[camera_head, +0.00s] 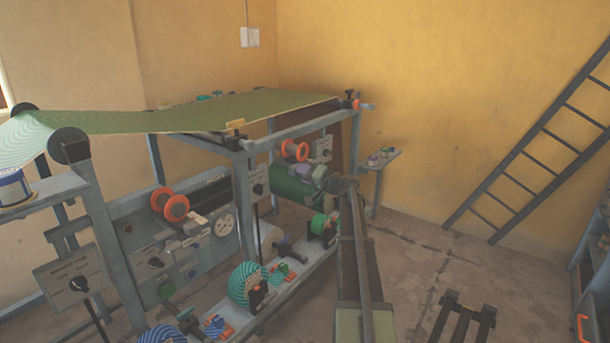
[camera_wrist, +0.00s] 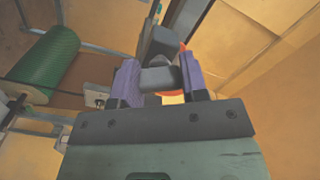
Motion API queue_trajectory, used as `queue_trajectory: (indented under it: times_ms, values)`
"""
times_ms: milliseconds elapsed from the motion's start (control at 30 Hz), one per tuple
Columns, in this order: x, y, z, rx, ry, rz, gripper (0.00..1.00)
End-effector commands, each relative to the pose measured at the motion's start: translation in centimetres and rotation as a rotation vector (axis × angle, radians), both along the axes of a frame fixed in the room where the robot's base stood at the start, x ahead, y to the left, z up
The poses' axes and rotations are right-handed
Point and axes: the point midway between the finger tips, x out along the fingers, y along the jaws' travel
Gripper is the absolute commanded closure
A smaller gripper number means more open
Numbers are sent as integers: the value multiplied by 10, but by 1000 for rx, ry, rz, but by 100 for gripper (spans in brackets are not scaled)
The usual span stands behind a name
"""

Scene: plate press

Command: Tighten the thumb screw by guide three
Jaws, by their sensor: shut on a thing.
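My gripper (camera_head: 308,172) is at the right end of the press frame, in front of the green roller and below an orange wheel. In the wrist view my gripper (camera_wrist: 160,82) has its two purple-padded fingers closed on a small grey piece (camera_wrist: 158,80), which looks like the thumb screw. A larger dark grey block (camera_wrist: 160,42) stands just beyond it, and part of an orange ring shows behind the fingers. In the head view the held piece is too small and too hidden to make out. No guide number can be read.
The green roller (camera_head: 292,194) lies close to my gripper and also shows in the wrist view (camera_wrist: 42,62). An orange wheel (camera_head: 295,150) is just above. The frame's blue-grey post (camera_head: 245,205) stands to the left. Open floor lies to the right, towards the ladder (camera_head: 535,145).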

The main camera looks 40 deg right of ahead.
Motion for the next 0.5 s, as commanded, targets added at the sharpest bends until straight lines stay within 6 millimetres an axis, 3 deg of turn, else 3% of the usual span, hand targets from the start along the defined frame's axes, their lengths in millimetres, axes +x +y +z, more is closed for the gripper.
queue_trajectory:
  times_ms: [500]
  values:
    - [-1,0,0,471,125,0,83]
